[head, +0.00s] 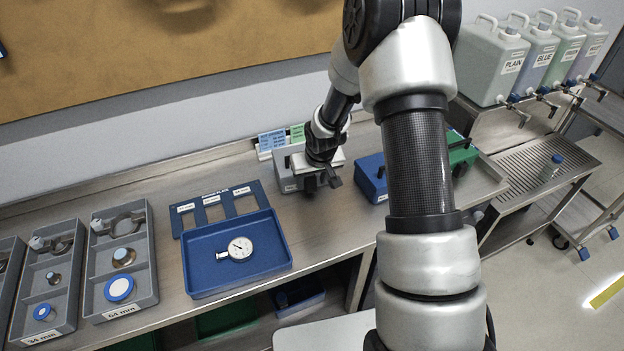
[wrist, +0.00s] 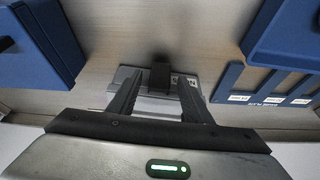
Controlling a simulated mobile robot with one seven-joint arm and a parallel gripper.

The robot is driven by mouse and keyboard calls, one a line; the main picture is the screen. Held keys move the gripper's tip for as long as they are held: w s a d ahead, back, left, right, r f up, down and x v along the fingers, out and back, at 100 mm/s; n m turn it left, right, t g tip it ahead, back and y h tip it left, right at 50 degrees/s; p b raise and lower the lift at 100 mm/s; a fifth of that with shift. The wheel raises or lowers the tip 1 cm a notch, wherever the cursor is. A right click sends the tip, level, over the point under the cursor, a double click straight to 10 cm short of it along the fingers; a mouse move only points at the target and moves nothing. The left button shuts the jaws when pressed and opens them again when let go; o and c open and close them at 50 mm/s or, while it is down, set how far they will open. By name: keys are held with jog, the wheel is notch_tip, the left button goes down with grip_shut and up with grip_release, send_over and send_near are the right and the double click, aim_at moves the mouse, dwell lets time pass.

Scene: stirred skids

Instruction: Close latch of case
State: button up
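The grey case (head: 284,172) stands on the steel bench, partly hidden behind my gripper (head: 321,184) in the head view. In the wrist view the grey case (wrist: 126,73) shows beyond the fingers, with a dark latch (wrist: 160,76) in the middle of its near side and a label at its right. My gripper (wrist: 159,86) is open, its two dark fingers on either side of the latch with gaps to it. I cannot tell whether a finger touches the case. How far the latch is turned is unclear.
A blue case (head: 371,178) stands just right of the grey one, and a green case (head: 461,152) farther right. A blue tray (head: 276,262) with a dial gauge (head: 240,248) lies to the left, before a slotted blue plate (head: 187,217). Grey trays stand at far left.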

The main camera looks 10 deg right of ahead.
jog(key=c, duration=1)
jog(key=f+b, duration=0.1)
jog(key=b, duration=0.2)
jog(key=shift+s+t, duration=0.1)
jog(key=shift+t, duration=0.2)
jog(key=t+b, duration=0.1)
jog(key=b, duration=0.2)
jog(key=shift+f, duration=0.1)
jog(key=shift+r+t+b, duration=0.2)
jog(key=shift+t+b, duration=0.2)
jog(key=shift+b, duration=0.25)
jog(key=shift+r, duration=0.2)
jog(key=o, duration=1.1)
